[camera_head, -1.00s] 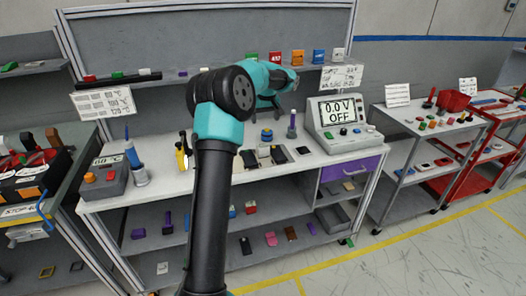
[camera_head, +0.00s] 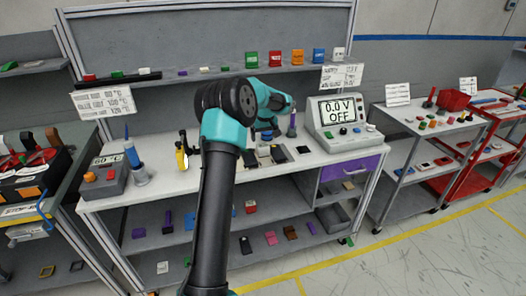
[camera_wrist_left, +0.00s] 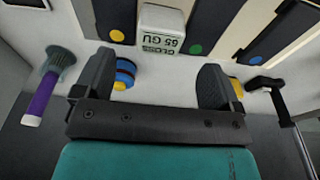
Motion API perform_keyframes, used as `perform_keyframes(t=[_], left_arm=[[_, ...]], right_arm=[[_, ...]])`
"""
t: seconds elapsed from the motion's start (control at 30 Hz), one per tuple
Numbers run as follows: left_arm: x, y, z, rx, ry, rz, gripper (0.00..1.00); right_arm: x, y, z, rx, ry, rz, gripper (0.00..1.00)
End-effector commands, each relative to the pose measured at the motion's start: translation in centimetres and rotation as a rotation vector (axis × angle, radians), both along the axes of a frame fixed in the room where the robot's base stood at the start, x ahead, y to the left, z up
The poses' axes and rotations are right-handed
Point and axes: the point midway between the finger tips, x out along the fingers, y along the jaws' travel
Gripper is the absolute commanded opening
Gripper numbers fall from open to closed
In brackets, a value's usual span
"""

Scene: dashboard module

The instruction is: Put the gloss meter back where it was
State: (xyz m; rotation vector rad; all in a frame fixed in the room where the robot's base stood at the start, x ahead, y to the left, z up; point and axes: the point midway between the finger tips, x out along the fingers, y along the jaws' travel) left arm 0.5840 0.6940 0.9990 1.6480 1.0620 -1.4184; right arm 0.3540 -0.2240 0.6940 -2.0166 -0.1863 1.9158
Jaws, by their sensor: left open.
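The gloss meter (camera_wrist_left: 161,28), a small white box with a display reading 65 GU, shows upside down at the top of the left wrist view. It sits between dark panels with coloured dots. My left gripper (camera_wrist_left: 160,75) is open and empty, its two fingers apart over the white bench top. The meter is beyond the fingertips, with a visible gap. In the head view my left arm (camera_head: 225,140) reaches over the bench and hides part of it; I cannot clearly pick out the meter there. My right gripper is not in view.
A blue and yellow knob (camera_wrist_left: 124,72) is beside one finger; a yellow part (camera_wrist_left: 236,87) is by the other. A purple-handled tool (camera_wrist_left: 42,97) stands at the left.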

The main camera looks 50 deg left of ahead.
Motion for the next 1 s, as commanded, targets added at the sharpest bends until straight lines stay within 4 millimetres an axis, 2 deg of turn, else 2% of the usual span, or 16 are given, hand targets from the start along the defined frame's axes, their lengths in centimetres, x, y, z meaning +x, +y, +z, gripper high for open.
perform_keyframes(t=[0.1,0.2,0.63,1.0], left_arm=[[0.1,0.3,-1.8,-0.001,0.002,0.001,0.89],[0.1,0.4,-2.4,0.000,0.000,0.001,0.89],[0.2,0.5,-2.9,0.000,0.000,0.001,0.89],[0.5,1.3,-7.2,0.000,0.000,0.000,0.89]], right_arm=[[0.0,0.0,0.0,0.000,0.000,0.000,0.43],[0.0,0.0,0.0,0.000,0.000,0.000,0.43],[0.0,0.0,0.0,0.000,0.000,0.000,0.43],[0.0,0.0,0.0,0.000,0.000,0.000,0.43]])
